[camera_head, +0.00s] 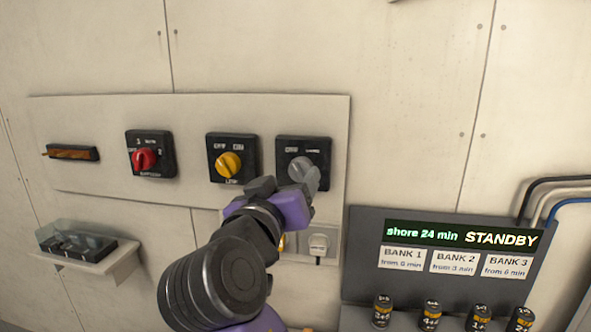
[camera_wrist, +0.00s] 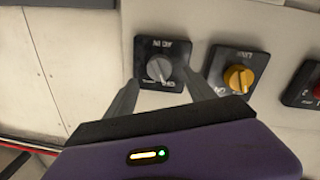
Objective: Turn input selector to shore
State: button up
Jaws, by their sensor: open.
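A dark square switch plate with a grey rotary knob (camera_head: 300,168) is the rightmost of three on the pale wall panel; its small lettering is hard to read. In the wrist view the grey knob (camera_wrist: 159,69) shows a light pointer line tilted off vertical. My gripper (camera_wrist: 160,79) is open, with one finger on each side of this knob. I cannot tell whether the fingers touch it. In the head view my gripper (camera_head: 308,182) covers the lower part of the plate. A display (camera_head: 460,235) reads "shore 24 min STANDBY".
A yellow knob (camera_head: 229,165) and a red knob (camera_head: 145,159) sit on plates to the left in the head view. A white socket with a plug (camera_head: 318,243) is below. A small shelf (camera_head: 95,258) juts out at left. Several cylinders (camera_head: 430,316) stand below the display.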

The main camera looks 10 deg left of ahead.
aim_at(297, 173)
jog(key=shift+w+d+p, duration=0.2)
jog(key=shift+w+p, duration=0.25)
jog(key=shift+w, duration=1.6)
jog(key=shift+c, duration=0.4)
